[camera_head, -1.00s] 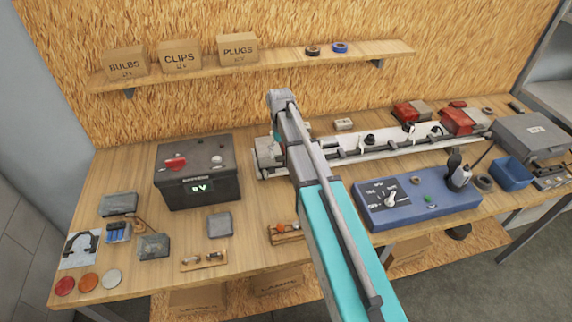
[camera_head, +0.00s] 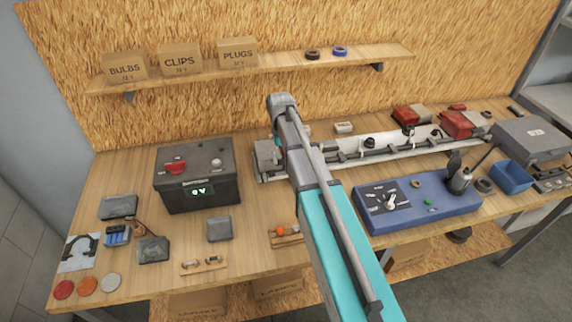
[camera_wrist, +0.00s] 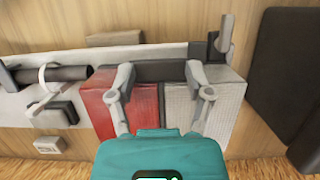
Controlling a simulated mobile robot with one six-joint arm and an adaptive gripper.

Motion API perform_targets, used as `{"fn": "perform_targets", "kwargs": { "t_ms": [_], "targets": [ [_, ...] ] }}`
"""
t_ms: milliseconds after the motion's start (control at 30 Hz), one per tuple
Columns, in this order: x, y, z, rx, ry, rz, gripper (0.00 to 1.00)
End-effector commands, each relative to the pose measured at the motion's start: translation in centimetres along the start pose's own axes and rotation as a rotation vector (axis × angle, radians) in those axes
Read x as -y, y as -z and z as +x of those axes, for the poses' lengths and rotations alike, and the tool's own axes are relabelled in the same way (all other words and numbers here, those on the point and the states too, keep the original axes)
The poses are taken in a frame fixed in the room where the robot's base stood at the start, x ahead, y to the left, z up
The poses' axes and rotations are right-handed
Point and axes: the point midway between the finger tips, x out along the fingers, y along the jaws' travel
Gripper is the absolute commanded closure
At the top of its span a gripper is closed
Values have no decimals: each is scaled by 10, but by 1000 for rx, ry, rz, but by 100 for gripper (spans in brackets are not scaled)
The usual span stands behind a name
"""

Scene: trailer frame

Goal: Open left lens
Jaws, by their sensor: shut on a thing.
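The left lens (camera_wrist: 110,105) is a boxy lamp cover with a red half and a pale grey-white half (camera_wrist: 230,105), at one end of the white trailer bar. In the wrist view my gripper (camera_wrist: 160,75) straddles it, one finger over the red half and one over the white half. It is shut on the lens, with a dark strip showing between the fingers. In the head view my arm hides most of this lamp, and only a greyish part (camera_head: 267,153) shows beside it. I cannot tell whether the lens is lifted off its base.
The white trailer bar (camera_head: 385,147) runs right to another red and grey lamp (camera_head: 457,124). A black battery box (camera_head: 197,190) stands left of my arm. A blue tester panel (camera_head: 415,210) lies to the right. A shelf with boxes (camera_head: 270,65) hangs above.

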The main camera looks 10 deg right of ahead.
Motion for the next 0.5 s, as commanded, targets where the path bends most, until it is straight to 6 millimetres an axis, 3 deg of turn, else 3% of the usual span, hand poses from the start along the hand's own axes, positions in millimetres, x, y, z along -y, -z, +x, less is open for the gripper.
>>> {"fn": "perform_targets", "kwargs": {
  "t_ms": [400, 500],
  "targets": [
    [0, 0, -4, 0, 0, 0, 53],
    [0, 0, -10, 0, 0, 0, 74]
  ]
}}
